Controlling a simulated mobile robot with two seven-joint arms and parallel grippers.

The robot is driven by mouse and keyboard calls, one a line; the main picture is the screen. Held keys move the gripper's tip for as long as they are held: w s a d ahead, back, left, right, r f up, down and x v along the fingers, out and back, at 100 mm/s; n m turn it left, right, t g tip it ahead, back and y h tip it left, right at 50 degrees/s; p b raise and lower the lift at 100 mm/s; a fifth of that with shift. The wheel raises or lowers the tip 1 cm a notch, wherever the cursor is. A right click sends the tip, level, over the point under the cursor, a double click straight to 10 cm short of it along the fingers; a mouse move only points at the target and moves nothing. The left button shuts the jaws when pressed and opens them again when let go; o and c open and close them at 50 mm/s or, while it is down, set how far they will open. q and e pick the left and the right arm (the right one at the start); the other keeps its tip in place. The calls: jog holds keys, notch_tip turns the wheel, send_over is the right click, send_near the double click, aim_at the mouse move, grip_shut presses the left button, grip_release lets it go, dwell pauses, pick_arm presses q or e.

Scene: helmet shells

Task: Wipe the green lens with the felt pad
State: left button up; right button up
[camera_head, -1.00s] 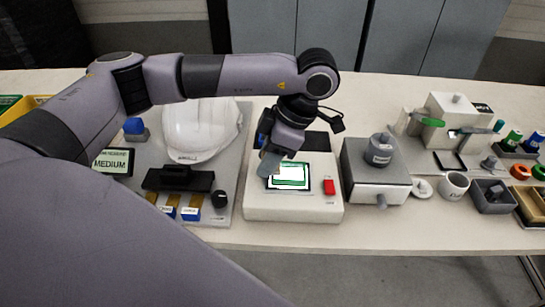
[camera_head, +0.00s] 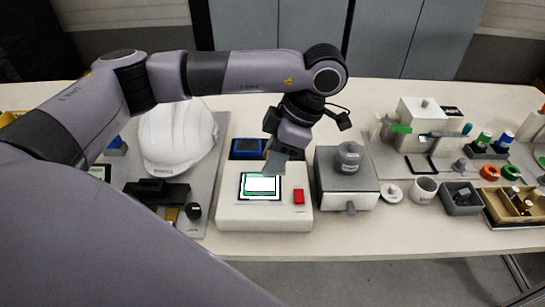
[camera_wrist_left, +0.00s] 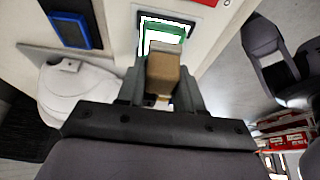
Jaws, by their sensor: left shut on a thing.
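My left gripper (camera_head: 278,160) is above the far right part of the lit panel on the white box. In the left wrist view my left gripper (camera_wrist_left: 160,92) is shut on a tan block (camera_wrist_left: 163,72), which looks like the felt pad. The pad's far end is over the panel's edge in that view; I cannot tell whether they touch. My right gripper is not in view.
The white box (camera_head: 230,215) has a lit, green-edged panel (camera_head: 262,187) and a red button (camera_head: 299,196). Right of it are a grey box (camera_head: 345,185), a white mug (camera_head: 424,189) and small trays (camera_head: 462,200). A white helmet shell (camera_head: 177,138) is at left.

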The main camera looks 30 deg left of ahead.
pick_arm(q)
jog(key=shift+r+p, duration=1.7)
jog(key=shift+r, duration=0.55)
jog(key=shift+f, duration=0.1)
